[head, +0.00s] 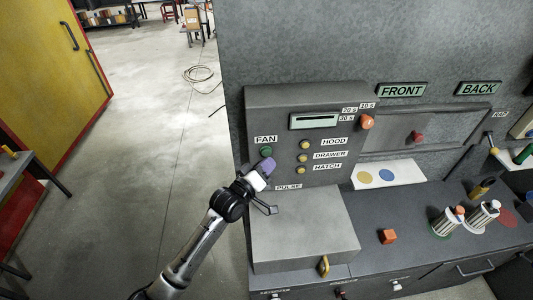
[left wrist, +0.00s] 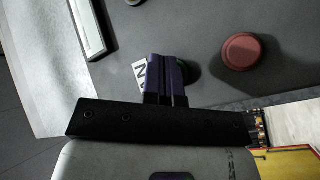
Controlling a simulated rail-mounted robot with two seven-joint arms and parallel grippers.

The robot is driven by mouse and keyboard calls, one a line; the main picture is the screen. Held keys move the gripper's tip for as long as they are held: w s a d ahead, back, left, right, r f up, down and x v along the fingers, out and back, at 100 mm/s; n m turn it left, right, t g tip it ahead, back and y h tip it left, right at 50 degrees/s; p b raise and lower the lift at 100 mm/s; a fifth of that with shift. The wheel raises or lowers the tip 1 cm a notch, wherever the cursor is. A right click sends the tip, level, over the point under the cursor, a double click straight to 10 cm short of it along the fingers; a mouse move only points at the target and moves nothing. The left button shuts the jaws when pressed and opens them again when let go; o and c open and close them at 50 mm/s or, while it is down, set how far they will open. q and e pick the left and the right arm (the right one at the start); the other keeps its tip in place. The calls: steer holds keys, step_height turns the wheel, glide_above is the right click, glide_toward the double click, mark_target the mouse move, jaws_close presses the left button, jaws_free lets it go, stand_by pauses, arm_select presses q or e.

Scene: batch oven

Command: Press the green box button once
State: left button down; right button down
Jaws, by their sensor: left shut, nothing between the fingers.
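A green round button (head: 266,152) sits under the FAN label (head: 265,139) on the grey upright control panel. My left gripper (head: 266,167) is shut and empty, with its fingertips at the panel just below this button. In the left wrist view the shut purple fingers (left wrist: 165,80) cover part of the label and most of a dark round button (left wrist: 190,69) behind them. I cannot tell whether the fingertips touch it. A red round button (left wrist: 240,51) shows to the right of the fingers in that view. My right gripper is not in view.
Yellow buttons (head: 304,145) sit on the panel beside HOOD, DRAWER and HATCH, under a display (head: 314,121). A red-orange knob (head: 367,122) is at the upper right. A grey box (head: 300,228) stands below the panel. An orange cube (head: 388,237) lies on the counter.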

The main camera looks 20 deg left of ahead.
arm_select(q)
steer(key=shift+w+a, duration=0.1)
steer(key=shift+w, duration=0.05)
stand_by(0.5)
steer(key=shift+w+a, duration=0.1)
steer(key=shift+w, duration=0.1)
steer(key=shift+w+a+b, duration=0.2)
steer(key=shift+w+b, duration=0.15)
steer(key=shift+w, duration=0.05)
stand_by(0.8)
stand_by(0.4)
steer(key=shift+s+d+p, duration=0.4)
steer(key=shift+s+p, duration=0.35)
steer(key=shift+p, duration=0.1)
